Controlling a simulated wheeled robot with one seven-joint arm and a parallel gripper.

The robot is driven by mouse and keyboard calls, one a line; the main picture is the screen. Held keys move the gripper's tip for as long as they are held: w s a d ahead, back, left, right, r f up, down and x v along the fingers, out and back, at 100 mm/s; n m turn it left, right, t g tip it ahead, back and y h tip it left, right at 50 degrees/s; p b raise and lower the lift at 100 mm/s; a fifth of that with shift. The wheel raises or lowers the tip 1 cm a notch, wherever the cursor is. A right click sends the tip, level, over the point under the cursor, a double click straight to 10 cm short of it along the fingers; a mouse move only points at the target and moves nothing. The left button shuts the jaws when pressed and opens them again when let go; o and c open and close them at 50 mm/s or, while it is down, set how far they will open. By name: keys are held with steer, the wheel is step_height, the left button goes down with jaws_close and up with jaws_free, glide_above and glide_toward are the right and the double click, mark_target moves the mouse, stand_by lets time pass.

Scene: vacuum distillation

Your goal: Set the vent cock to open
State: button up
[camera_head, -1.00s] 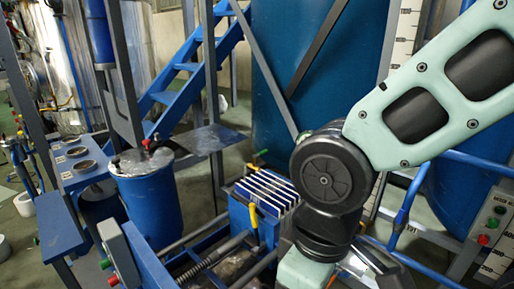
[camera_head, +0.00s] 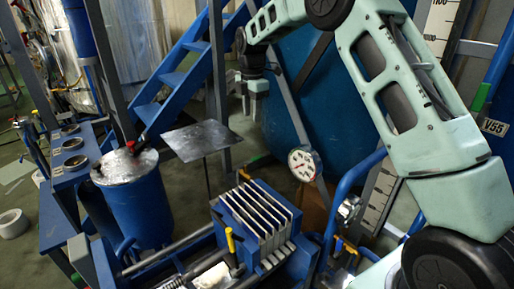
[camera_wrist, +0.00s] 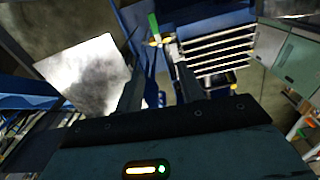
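Several small cocks show, and I cannot tell by a label which is the vent cock. A cock with a green handle (camera_wrist: 154,24) and brass body shows just beyond my fingertips in the wrist view; the handle points up in the picture. A yellow-handled one (camera_head: 231,242) stands by the plate stack, and a red-handled one (camera_head: 131,146) is on the blue tank's lid. My gripper (camera_head: 251,104) hangs fingers-down before the large blue vessel. In the wrist view my gripper (camera_wrist: 158,62) has its fingers apart, with nothing between them.
A blue frame of pale plates (camera_head: 262,215) stands front centre. A round gauge (camera_head: 304,164) is right of the gripper. Blue stairs (camera_head: 180,75) rise behind.

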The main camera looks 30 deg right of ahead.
mark_target(257, 157)
steer(key=shift+n, duration=0.4)
steer(key=d+f+p, duration=0.1)
steer(key=f, duration=0.4)
steer(key=f+p, duration=0.1)
steer(key=f, duration=0.5)
steer(key=w+d+f+p, duration=0.1)
steer(key=f, duration=0.5)
steer(key=shift+w+d+f+p, duration=0.1)
steer(key=shift+d+f+p, duration=0.15)
steer(key=shift+d+p, duration=0.1)
jaws_close()
